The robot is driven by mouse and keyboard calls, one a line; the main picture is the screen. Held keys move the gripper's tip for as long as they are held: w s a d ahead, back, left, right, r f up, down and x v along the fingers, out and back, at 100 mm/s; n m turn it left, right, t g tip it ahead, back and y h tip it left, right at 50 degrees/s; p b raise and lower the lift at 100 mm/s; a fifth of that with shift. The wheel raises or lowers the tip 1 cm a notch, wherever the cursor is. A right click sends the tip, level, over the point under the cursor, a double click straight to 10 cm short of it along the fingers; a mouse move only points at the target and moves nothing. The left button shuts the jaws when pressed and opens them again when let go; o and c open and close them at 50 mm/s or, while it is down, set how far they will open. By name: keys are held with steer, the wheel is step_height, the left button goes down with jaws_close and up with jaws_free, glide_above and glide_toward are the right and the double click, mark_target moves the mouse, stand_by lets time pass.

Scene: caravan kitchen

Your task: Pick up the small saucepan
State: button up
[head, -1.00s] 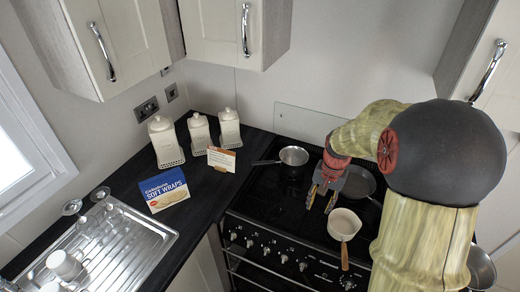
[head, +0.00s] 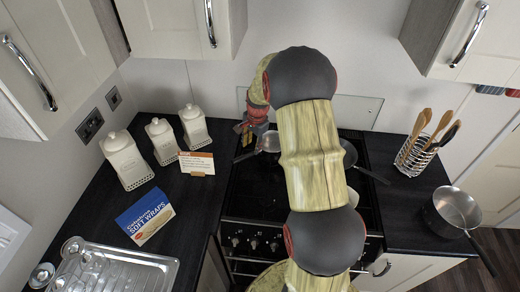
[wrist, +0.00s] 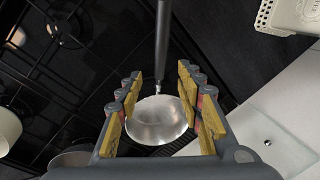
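A small steel saucepan (head: 269,142) with a dark handle (head: 245,156) stands on the back left of the black hob, partly hidden behind my arm. In the wrist view its shiny bowl (wrist: 158,122) lies beyond my finger pads, and its handle (wrist: 162,40) runs up between the fingers. My gripper (wrist: 160,76) is open, with one finger on each side of the handle line; I see no contact. In the head view my gripper (head: 245,130) is over the handle side of this saucepan, its fingers small and partly hidden.
A cream pan (head: 349,226) and a dark frying pan (head: 349,154) are on the hob, partly behind my arm. White canisters (head: 194,126), a card (head: 197,163) and a wraps box (head: 145,218) stand left. A utensil holder (head: 414,158) and larger saucepan (head: 453,210) are right.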

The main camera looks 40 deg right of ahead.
mark_target(250, 154)
steer(key=shift+m, duration=0.7)
steer(key=f, duration=0.2)
steer(key=w+f, duration=0.1)
steer(key=f, duration=0.4)
steer(key=shift+w+f, duration=0.25)
steer(key=shift+a, duration=0.1)
steer(key=shift+c, duration=1.1)
jaws_close()
steer(key=shift+r, duration=0.1)
